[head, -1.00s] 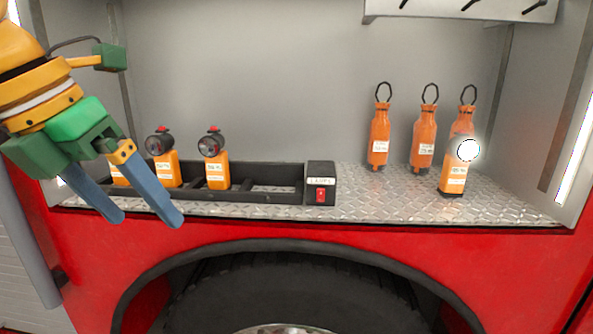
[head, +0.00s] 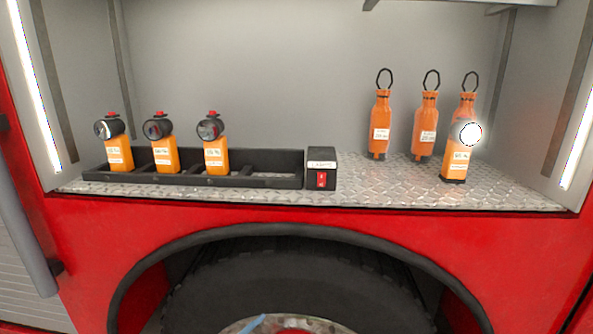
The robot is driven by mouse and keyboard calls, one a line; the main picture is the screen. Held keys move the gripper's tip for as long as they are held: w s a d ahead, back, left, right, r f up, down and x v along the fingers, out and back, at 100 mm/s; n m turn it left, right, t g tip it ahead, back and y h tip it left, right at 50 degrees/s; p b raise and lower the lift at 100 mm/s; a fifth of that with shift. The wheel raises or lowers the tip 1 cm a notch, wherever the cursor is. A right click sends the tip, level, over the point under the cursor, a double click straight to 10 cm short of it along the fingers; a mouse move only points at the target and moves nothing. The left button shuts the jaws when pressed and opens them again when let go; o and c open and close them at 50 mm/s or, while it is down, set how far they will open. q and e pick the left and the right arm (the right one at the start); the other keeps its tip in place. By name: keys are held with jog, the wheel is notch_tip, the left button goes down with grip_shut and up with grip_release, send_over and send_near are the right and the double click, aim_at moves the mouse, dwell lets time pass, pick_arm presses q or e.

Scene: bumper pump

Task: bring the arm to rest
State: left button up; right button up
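My arm no longer shows over the shelf. A thin blue sliver (head: 256,323) at the bottom edge, in front of the wheel hub, looks like a fingertip of my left gripper; the rest of that gripper is out of frame. My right gripper is not in view. Three orange lamps with dark round heads, the left lamp (head: 118,150), middle lamp (head: 164,150) and right lamp (head: 214,150), stand upright in the black charging rack (head: 270,180). Another orange lamp (head: 456,162), with a bright white lens, stands at the right of the shelf.
A black box (head: 321,170) with a red switch adjoins the rack. The metal shelf (head: 385,190) is clear in its front middle. The red truck body and wheel lie below.

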pick_arm(q)
jog(key=s+a+f+n+g+y, duration=0.3)
jog(key=s+a+f+n, duration=0.1)
jog(key=s+f, duration=0.6)
jog(key=s+a+f+n+g+y, duration=0.2)
jog(key=s+a+f+n+y, duration=0.15)
jog(key=s+f, duration=0.75)
jog(key=s+a+f+n+g, duration=0.1)
jog(key=s+f+g, duration=0.1)
jog(key=s, duration=0.6)
jog(key=s+a+f+n+g+y+b, duration=0.1)
jog(key=s+a+f+g, duration=0.1)
jog(key=s+f, duration=0.3)
jog(key=s+a+f+n+g+y, duration=0.1)
jog(key=s+f+g, duration=0.2)
jog(key=s, duration=0.8)
jog(key=shift+s+a+f+n, duration=0.2)
jog(key=shift+s+a+n, duration=0.05)
jog(key=shift+n, duration=0.1)
jog(key=shift+w, duration=0.1)
